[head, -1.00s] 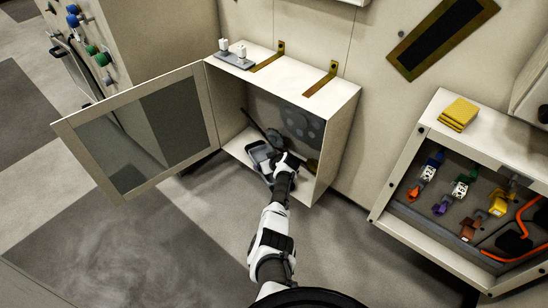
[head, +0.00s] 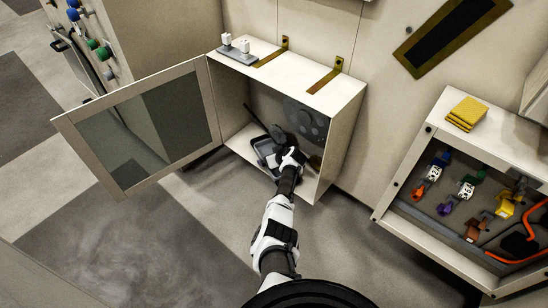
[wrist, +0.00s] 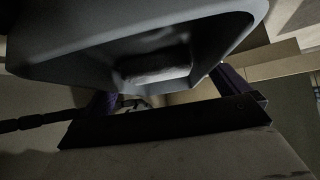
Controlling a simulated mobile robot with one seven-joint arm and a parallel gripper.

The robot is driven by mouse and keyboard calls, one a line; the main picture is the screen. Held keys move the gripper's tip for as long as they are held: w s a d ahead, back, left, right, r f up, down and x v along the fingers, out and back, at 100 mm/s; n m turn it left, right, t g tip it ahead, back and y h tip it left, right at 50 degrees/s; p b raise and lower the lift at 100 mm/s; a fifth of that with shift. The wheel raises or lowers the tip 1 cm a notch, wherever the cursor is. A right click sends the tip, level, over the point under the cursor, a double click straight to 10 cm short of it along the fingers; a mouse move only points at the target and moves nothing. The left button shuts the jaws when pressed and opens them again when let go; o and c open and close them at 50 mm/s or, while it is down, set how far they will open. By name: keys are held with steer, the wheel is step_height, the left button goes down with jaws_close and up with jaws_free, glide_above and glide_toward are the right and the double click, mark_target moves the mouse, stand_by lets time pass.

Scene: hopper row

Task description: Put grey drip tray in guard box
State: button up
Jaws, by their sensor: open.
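The grey drip tray (head: 263,150) sits inside the guard box (head: 341,135), on its floor near the open front. In the wrist view the tray (wrist: 75,55) fills the upper part, close up and looking tilted. The guard box's windowed door (head: 203,100) is swung open to the left. My gripper (head: 287,156) reaches into the box at the tray's right side. It is open, with the dark fingers (wrist: 165,100) just below the tray in the wrist view. Whether they touch the tray cannot be told. My arm hides part of the box floor.
A grey plate with white knobs (head: 238,50) and brass brackets (head: 326,77) are on the box top. A dark rod and round fitting (head: 306,122) are inside. At right, an open case (head: 400,190) holds coloured parts, with yellow pads (head: 467,113) on top. The floor in front is clear.

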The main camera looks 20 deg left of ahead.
steer(key=shift+r, duration=0.2)
steer(key=shift+p+v, duration=2.15)
steer(key=shift+v, duration=1.55)
steer(key=shift+f, duration=0.1)
